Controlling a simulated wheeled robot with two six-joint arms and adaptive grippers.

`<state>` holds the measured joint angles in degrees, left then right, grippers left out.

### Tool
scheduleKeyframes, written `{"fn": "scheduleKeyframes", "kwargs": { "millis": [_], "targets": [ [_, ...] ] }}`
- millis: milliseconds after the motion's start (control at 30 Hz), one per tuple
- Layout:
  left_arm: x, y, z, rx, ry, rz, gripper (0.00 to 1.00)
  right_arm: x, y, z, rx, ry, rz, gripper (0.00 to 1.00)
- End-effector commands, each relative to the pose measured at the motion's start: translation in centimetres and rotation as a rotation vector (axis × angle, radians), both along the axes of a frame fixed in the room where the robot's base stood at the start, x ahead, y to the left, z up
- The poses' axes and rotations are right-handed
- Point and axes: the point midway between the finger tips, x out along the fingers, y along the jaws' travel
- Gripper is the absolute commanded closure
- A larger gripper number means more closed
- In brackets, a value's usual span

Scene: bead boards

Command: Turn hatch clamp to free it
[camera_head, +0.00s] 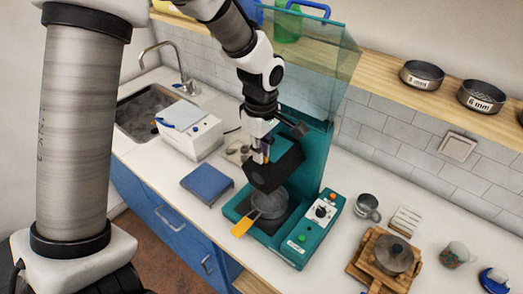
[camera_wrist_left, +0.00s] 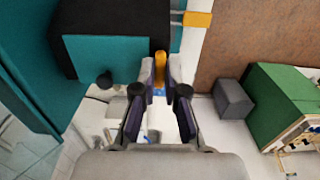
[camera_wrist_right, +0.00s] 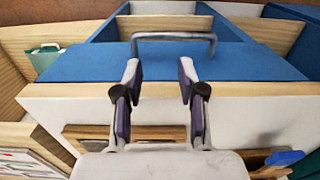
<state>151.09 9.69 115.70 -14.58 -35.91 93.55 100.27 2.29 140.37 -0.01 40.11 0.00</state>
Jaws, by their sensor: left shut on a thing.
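The hatch clamp is a small orange lever (camera_wrist_left: 160,66) at the edge of the teal and black machine in the left wrist view. My left gripper (camera_wrist_left: 165,72) is shut on it. In the head view my left gripper (camera_head: 261,155) is at the black upper part (camera_head: 277,170) of the teal machine (camera_head: 326,208), and the lever is mostly hidden there. My right gripper (camera_wrist_right: 160,80) is open and empty in its wrist view, with a grey drawer handle (camera_wrist_right: 173,36) beyond its fingertips. It is not visible in the head view.
A round grey pan (camera_head: 270,205) with an orange handle (camera_head: 242,228) is under the black part. A blue flat box (camera_head: 207,183) lies left of the machine. A wooden stand (camera_head: 363,258), a metal cup (camera_head: 367,205) and a patterned mug (camera_head: 453,255) are to the right.

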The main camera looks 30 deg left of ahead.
Motion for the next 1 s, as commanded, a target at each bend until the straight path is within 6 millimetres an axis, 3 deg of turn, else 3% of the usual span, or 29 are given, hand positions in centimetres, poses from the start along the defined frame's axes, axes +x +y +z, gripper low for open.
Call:
{"fn": "scheduleKeyframes", "kwargs": {
  "millis": [267, 300, 333, 367, 733, 867, 1000],
  "targets": [
    [0.0, 0.0, -0.1, 0.0, 0.002, 0.001, 1.0, 0.0, 0.0, 0.0, 0.0, 0.0, 0.0, 0.6],
    [0.0, 0.0, -0.1, 0.0, 0.002, 0.001, 0.78, 0.0, 0.0, 0.0, 0.0, 0.0, 0.0, 0.6],
    [0.0, 0.0, -0.1, 0.0, 0.002, 0.001, 0.68, 0.0, 0.0, 0.0, 0.0, 0.0, 0.0, 0.6],
    [0.0, 0.0, -0.1, 0.0, 0.002, 0.001, 0.64, 0.0, 0.0, 0.0, 0.0, 0.0, 0.0, 0.6],
    [0.1, 0.0, 0.7, 0.0, -0.002, 0.0, 0.64, 0.0, 0.0, 0.0, 0.0, 0.0, 0.0, 0.6],
    [0.1, 0.0, 3.0, 0.0, -0.004, 0.001, 0.64, 0.0, 0.0, 0.0, 0.0, 0.0, 0.0, 0.6],
    [0.1, 0.1, 6.7, 0.0, -0.006, 0.001, 0.64, 0.0, 0.0, 0.0, 0.0, 0.0, 0.0, 0.6]
  ]
}}
